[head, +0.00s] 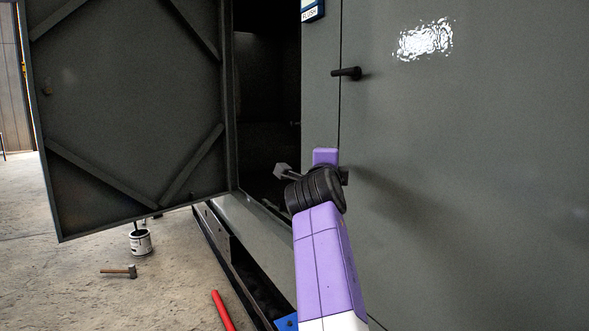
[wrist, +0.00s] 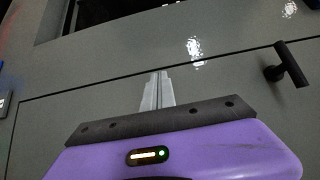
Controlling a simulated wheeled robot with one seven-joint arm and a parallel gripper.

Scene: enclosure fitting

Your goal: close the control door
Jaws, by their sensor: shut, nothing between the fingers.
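One door of the grey enclosure (head: 130,100) stands wide open at the left of the head view, its braced inner face towards me. No label naming it as the control door is readable. To its right is the dark opening (head: 265,90). The right-hand door (head: 470,190) looks closed and has a dark lever handle (head: 347,73). A handle also shows in the wrist view (wrist: 288,65). My gripper (wrist: 158,90) is shut and empty, in front of the grey enclosure front, apart from the open door. Its fingertips are hidden in the head view; contact with the panel cannot be told.
A paint can (head: 140,242) and a hammer (head: 120,271) lie on the concrete floor below the open door. A red bar-like object (head: 222,310) is nearer. The floor at left is mostly clear.

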